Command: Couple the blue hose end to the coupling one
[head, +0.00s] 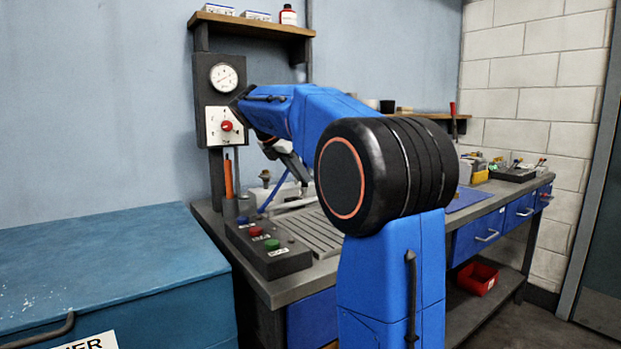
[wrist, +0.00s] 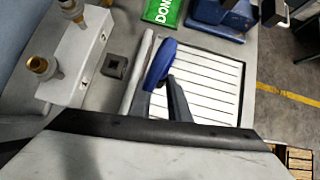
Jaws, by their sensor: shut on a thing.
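My gripper (wrist: 168,88) is shut on the blue hose end (wrist: 160,64), which shows as a thick blue piece at the fingertips in the wrist view. In the head view a thin blue length (head: 271,196) shows beside the white block, and my arm hides most of the gripper. The white coupling block (wrist: 82,60) lies to the left in the wrist view with brass couplings on it, one nearer (wrist: 42,68) and one farther (wrist: 70,8). The hose end is apart from both. I cannot read which is coupling one.
A slatted tray (wrist: 215,85) lies beneath the gripper. A control box (head: 268,248) with a red and a green button stands at the bench's front left. A green sign (wrist: 162,12) lies beyond the tray. A teal chest (head: 110,260) stands left of the bench.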

